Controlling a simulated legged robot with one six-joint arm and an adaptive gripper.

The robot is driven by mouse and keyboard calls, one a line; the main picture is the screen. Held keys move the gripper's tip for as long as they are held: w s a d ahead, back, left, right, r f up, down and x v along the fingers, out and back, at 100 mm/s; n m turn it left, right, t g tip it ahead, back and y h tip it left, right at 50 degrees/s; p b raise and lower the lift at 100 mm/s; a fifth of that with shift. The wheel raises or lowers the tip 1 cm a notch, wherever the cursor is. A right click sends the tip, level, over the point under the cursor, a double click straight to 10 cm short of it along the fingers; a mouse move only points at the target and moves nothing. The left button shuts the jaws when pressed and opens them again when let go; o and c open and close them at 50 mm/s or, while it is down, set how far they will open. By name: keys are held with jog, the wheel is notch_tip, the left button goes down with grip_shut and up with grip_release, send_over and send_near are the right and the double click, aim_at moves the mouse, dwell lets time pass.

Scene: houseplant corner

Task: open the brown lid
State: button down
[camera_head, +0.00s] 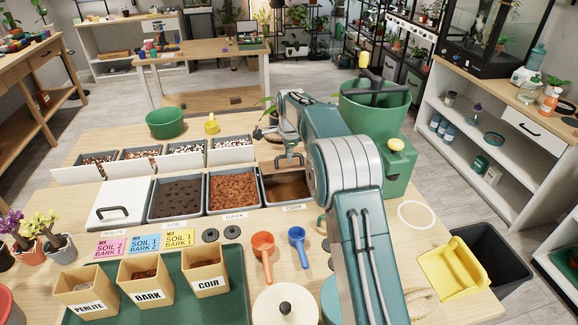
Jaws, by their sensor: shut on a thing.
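The brown lid (268,153) shows as a tan panel raised at the back of the coir bin (264,190), tilted up from it. Brown coir (291,188) shows in the bin below. My gripper (289,161) is at the lid's upper face, just left of my arm's big joint, and is shut on the lid's handle. The fingertips are small, and the exact contact is hard to see. My arm hides the right part of the lid and the bin's right side.
Left of it stand an open bark bin (233,190), an open soil bin (176,199) and a bin with a white lid (118,204). Labelled pots, scoops and a round lid (285,306) occupy the front.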

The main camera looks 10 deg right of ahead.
jog(key=w+r, duration=0.3)
jog(key=w, duration=0.2)
jog(key=shift+w, duration=0.15)
dwell(0.3)
jog(key=shift+w, duration=0.1)
dwell(0.4)
jog(key=c, duration=0.7)
grip_release()
jog(key=shift+w, duration=0.1)
jog(key=shift+r, duration=0.15)
